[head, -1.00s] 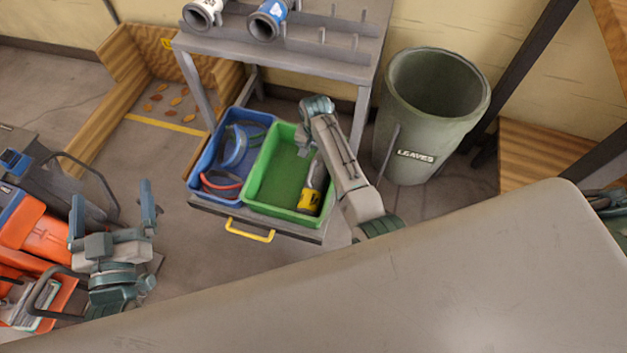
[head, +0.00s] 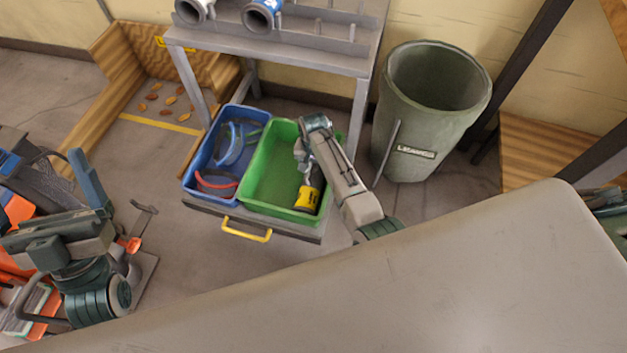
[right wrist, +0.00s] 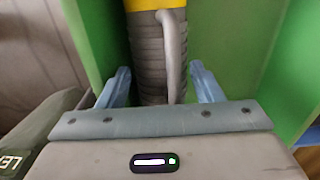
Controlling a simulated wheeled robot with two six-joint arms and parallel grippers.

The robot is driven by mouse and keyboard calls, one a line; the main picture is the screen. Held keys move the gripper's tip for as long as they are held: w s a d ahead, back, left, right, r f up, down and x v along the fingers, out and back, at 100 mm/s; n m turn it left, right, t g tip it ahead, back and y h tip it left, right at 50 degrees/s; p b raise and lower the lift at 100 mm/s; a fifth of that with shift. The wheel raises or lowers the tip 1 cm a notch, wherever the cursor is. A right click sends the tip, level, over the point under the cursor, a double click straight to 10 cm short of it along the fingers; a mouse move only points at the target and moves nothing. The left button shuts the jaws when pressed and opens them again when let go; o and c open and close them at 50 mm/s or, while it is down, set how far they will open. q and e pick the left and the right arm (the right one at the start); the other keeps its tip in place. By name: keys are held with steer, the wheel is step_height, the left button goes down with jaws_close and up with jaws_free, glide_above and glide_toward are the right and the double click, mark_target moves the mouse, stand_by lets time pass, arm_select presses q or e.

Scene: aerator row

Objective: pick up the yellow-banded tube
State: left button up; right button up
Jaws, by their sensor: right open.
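The yellow-banded tube (head: 308,199) lies in the green bin (head: 258,205), along its right side; in the head view its far end is covered by my right arm. In the right wrist view the tube (right wrist: 149,60) shows a grey ribbed body, a curved grey bar along it and a yellow band at the top. My right gripper (right wrist: 160,75) is open, with one finger on each side of the ribbed body, gaps showing on both sides. My left gripper (head: 55,195) appears open at the left; only one finger shows clearly.
A blue bin (head: 195,182) with a red and a blue loop stands left of the green bin, on a drawer with a yellow handle (head: 247,230). A grey rack (head: 290,50) stands above and behind. A green leaves barrel (head: 400,150) is on the right. Orange equipment is at far left.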

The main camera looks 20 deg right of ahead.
steer(key=shift+f, duration=0.35)
steer(key=shift+c, duration=0.2)
steer(key=c, duration=1.1)
steer(key=shift+c, duration=0.3)
steer(key=shift+r, duration=0.25)
